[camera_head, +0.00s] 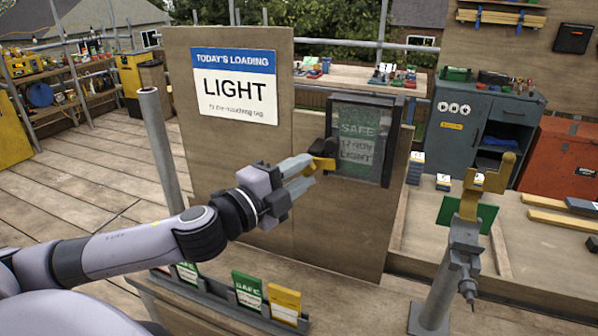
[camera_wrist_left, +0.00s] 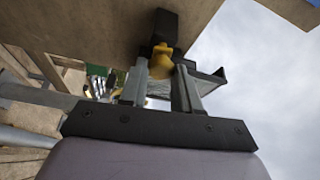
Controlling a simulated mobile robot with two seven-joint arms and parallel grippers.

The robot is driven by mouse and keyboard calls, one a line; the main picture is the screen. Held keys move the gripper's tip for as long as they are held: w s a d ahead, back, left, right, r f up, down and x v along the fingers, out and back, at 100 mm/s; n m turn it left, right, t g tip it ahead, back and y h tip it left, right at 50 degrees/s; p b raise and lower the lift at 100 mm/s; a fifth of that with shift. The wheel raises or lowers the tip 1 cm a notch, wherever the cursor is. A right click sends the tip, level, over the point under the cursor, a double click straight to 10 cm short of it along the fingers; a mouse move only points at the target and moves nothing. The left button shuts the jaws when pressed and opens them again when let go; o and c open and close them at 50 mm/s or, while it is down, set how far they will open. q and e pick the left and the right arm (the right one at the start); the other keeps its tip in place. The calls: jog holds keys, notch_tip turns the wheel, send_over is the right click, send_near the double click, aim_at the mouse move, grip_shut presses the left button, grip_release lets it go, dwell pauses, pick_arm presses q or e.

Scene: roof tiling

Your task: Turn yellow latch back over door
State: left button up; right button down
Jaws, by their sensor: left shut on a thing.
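The door (camera_head: 357,142) is a dark-framed, see-through panel on a plywood board, with a green card reading SAFE and LIGHT behind it. The yellow latch (camera_wrist_left: 161,62) is between the fingers of my left gripper (camera_wrist_left: 160,85) in the left wrist view, beside a black block (camera_wrist_left: 165,27). In the head view my left gripper (camera_head: 310,168) is shut on the latch at the door's left edge. Its fingers hide most of the latch, so its exact angle cannot be told. My right gripper is not in view.
The plywood board (camera_head: 225,150) carries a LIGHT loading sign (camera_head: 236,86). A rack of green and yellow cards (camera_head: 248,290) stands below at the front. A grey post (camera_head: 440,285) with a green plate and yellow part stands at right. A grey cabinet (camera_head: 470,135) is behind.

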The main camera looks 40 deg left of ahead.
pick_arm(q)
jog(key=shift+m+g, duration=0.3)
jog(key=shift+m, duration=0.5)
jog(key=o, duration=1)
